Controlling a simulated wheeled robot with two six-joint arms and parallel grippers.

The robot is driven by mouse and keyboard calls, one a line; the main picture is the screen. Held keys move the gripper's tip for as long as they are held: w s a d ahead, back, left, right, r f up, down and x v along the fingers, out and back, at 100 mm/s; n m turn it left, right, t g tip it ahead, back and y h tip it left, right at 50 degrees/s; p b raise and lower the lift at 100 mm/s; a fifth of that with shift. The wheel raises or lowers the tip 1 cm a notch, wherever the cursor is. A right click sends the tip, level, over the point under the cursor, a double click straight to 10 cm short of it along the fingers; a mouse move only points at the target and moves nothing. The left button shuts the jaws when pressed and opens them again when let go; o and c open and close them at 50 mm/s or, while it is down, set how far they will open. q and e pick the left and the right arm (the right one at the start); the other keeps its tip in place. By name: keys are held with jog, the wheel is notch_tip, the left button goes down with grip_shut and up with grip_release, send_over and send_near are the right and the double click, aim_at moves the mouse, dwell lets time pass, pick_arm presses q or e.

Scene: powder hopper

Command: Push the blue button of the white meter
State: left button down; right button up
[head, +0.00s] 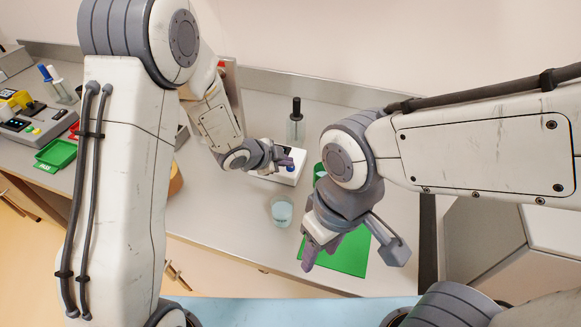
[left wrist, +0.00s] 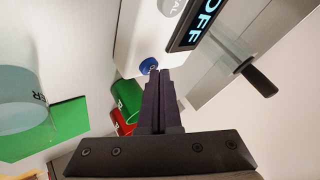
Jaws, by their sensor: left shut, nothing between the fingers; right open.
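The white meter (head: 293,179) stands on the bench near the middle of the head view. I cannot tell whether the tips touch the button. My right gripper (head: 353,256) is open and empty above the green mat (head: 349,258).
A beaker of pale blue liquid (head: 281,211) stands in front of the meter. Green and red containers (left wrist: 126,97) are close beside my left fingers. A green tray (head: 56,153) lies at far left.

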dwell(0.4)
pick_arm(q)
jog(key=shift+r+p, duration=0.35)
jog(key=shift+p, duration=0.05)
notch_tip(320, 180, up, 6)
jog(key=p, duration=0.5)
dwell(0.5)
